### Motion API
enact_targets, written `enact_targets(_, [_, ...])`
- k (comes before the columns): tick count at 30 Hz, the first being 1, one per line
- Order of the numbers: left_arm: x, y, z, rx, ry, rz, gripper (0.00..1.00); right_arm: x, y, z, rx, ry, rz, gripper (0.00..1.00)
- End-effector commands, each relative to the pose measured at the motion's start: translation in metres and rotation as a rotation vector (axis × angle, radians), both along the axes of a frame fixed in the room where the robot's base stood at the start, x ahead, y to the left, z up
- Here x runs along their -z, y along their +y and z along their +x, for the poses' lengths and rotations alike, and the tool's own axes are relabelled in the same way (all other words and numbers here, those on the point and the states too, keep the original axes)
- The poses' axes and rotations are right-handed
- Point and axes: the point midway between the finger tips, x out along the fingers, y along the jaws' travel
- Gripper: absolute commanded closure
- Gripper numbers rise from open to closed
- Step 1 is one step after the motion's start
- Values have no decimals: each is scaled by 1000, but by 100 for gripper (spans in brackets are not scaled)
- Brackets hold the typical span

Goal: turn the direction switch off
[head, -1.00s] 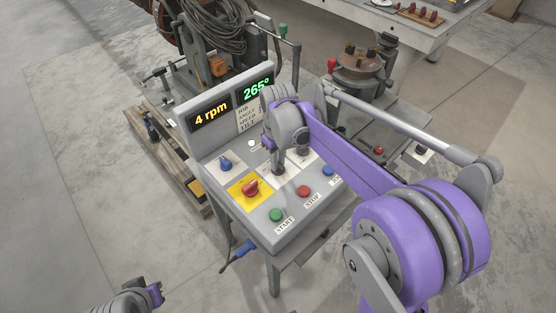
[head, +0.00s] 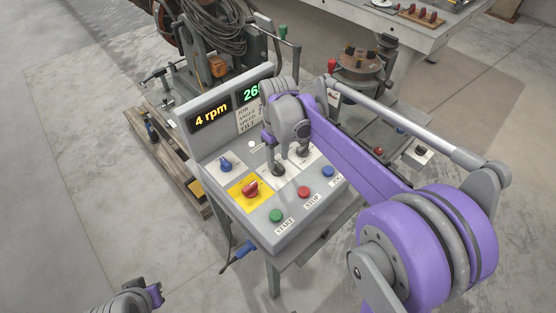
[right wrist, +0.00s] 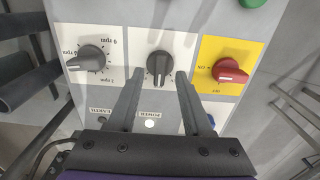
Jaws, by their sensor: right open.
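The direction switch (right wrist: 158,66) is a black knob on a white plate, between the red switch and the speed knob in the right wrist view. Its ridge runs roughly up and down there; its labels are too small to read. My right gripper (right wrist: 159,76) is open, with one finger on each side of this knob; I cannot tell whether they touch it. In the head view, my right gripper (head: 288,153) hangs over the panel and partly hides its middle row. My left gripper (head: 154,294) is at the lower left edge, far from the panel; its jaws are unclear.
The red switch (right wrist: 230,70) on yellow and the speed knob (right wrist: 90,58) flank the direction switch closely. Green start (head: 276,215), red stop (head: 303,191) and blue (head: 328,172) buttons line the panel's front. The display (head: 209,117) reads 4 rpm. A pallet stands left.

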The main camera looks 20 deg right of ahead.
Motion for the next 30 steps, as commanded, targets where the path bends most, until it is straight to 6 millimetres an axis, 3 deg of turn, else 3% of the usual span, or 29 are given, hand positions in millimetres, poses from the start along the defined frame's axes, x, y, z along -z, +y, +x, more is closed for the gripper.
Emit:
enact_targets(6, [-5,0,1,0,-3,0,100,-48,0,0,0,0,0,50])
enact_targets(12, [-7,0,2,0,-4,0,100,-78,0,0,0,0,0,50])
enact_targets(18, [-8,0,2,0,-4,0,100,-88,0,0,0,0,0,50])
enact_targets(30, [-7,0,2,0,-4,0,100,-88,0,0,0,0,0,50])
